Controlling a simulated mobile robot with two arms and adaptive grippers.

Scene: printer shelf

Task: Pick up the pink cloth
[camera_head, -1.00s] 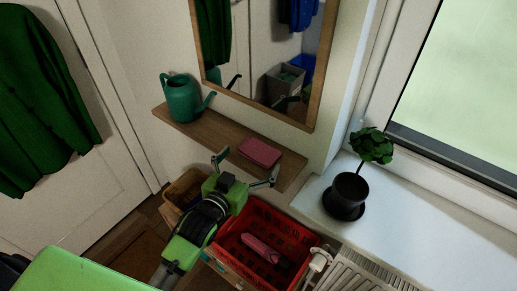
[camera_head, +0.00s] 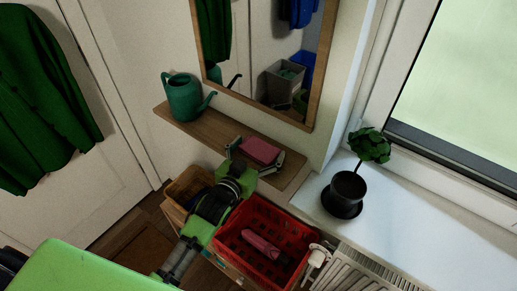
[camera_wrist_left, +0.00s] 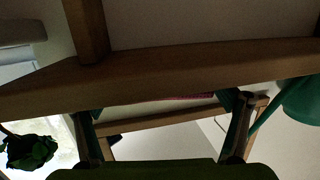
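The pink cloth (camera_head: 262,150) is a folded flat bundle on the right part of the wooden shelf (camera_head: 213,128) below the mirror. My left gripper (camera_head: 257,155) is at the shelf's front edge. Its fingers are spread wide, one towards each side of the cloth, and nothing is held. I cannot tell whether they touch the cloth. In the left wrist view the open fingers of the gripper (camera_wrist_left: 160,115) show left and right, and only a thin pink strip of the cloth (camera_wrist_left: 190,97) is visible between them. My right gripper is not in view.
A teal watering can (camera_head: 184,98) stands at the shelf's left end. A potted plant (camera_head: 345,190) is on the windowsill to the right. A red crate (camera_head: 288,224) holding a pink item and a brown basket (camera_head: 186,184) are below. The shelf between can and cloth is clear.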

